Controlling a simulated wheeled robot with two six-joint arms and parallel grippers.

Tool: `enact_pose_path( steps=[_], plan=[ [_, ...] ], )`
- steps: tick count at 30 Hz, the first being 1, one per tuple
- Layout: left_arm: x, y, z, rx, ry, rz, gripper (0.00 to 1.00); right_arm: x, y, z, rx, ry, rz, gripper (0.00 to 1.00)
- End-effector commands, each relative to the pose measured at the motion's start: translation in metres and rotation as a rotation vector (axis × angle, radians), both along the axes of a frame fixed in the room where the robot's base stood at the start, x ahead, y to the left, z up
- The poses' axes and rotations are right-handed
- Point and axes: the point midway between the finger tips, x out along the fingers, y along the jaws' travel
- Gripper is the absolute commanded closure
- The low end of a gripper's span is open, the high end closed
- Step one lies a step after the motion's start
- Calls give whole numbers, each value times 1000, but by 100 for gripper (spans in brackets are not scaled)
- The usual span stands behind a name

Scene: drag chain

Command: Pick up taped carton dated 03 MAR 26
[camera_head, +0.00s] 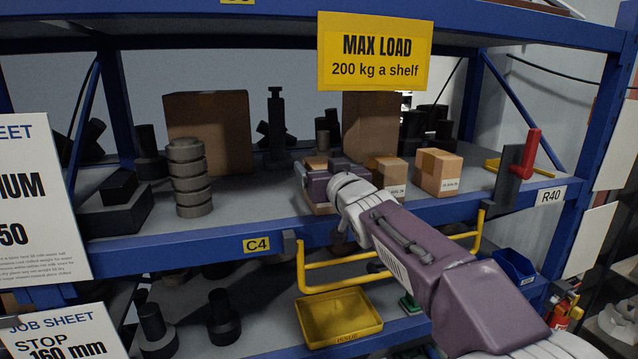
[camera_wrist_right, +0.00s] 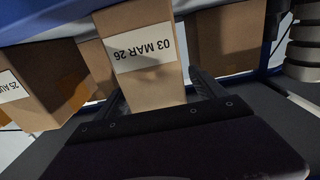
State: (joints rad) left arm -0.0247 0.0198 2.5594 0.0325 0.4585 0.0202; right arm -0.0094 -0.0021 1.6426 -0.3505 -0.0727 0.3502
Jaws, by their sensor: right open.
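The carton dated 03 MAR 26 (camera_wrist_right: 158,85) fills the middle of the right wrist view, its white label upside down there. My right gripper (camera_wrist_right: 158,92) is open, with one finger on each side of this carton; I cannot tell whether they touch it. In the head view, my right gripper (camera_head: 322,182) is at the front of the shelf and covers most of a carton (camera_head: 316,161), apparently the same one. Its label is hidden there. My left gripper is not in view.
A labelled carton (camera_head: 385,172) stands close beside the gripper, and another (camera_head: 438,172) stands farther right. The wrist view shows a neighbour marked 25 AUG (camera_wrist_right: 42,85). Grey stacked rings (camera_head: 189,178) stand left. A yellow rail (camera_head: 345,287) and yellow tray (camera_head: 340,318) are below the shelf edge.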

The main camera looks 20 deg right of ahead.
Motion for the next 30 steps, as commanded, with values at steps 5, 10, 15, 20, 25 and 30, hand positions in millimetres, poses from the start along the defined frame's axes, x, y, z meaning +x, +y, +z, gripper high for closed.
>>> enact_pose_path(
  steps=[5,10,15,20,25,30],
  plan=[
    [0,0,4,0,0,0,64,22,0,1,0,-1,-1,20],
    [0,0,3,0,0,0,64,23,0,1,0,-2,-1,20],
    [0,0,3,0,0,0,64,23,0,1,0,-2,-1,56],
    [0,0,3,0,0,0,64,23,0,1,-1,-2,-1,96],
    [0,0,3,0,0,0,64,23,0,1,-1,0,-2,96],
    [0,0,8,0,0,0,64,23,1,6,-1,0,-2,96]
  ],
)
